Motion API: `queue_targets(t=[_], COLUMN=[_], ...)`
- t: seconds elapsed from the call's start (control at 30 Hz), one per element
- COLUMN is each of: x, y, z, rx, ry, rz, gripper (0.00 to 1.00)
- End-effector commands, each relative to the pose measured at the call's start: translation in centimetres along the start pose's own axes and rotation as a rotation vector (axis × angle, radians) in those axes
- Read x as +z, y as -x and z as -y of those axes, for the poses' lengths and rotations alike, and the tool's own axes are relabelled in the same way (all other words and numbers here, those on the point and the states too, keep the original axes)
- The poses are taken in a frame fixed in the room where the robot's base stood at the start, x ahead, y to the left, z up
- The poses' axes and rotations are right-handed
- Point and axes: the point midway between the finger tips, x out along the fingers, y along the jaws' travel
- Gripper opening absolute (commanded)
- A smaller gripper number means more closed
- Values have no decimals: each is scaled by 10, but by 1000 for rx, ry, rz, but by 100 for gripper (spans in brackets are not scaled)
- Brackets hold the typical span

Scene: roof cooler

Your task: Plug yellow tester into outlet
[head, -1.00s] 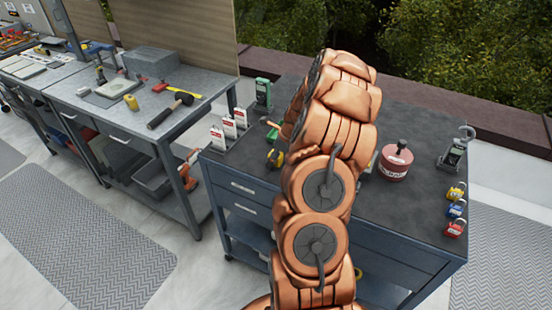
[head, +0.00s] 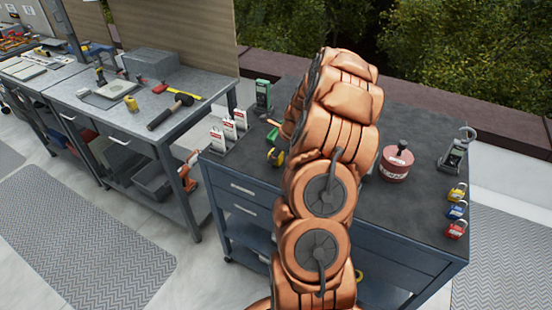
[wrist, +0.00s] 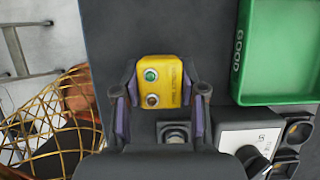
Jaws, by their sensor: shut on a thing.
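In the wrist view, the yellow tester (wrist: 158,82) has a green and a brown round spot on its face. My gripper (wrist: 160,90) is shut on it, with one finger on each side. A small grey square fitting with a dark recess (wrist: 174,132), which looks like the outlet, shows just below the tester. I cannot tell how far apart they are, and the tester's prongs are hidden. In the head view, my copper-coloured arm hides my gripper and this part of the bench.
The dark workbench (head: 415,205) also holds a red canister (head: 396,165), a meter (head: 454,155) and several padlocks (head: 457,210). A yellow wire basket (wrist: 50,125) is at left.

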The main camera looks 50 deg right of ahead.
Motion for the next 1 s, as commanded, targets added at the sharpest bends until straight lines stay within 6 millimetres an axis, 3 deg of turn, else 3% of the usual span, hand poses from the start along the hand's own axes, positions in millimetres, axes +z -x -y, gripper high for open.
queue_targets(t=[0.23,0.47,1.0], x=[9,-2,-44], y=[22,28,52], z=[1,-17,-84], rx=[-5,-4,-4], ry=[1,0,1], rz=[2,2,2], gripper=[10,10,10])
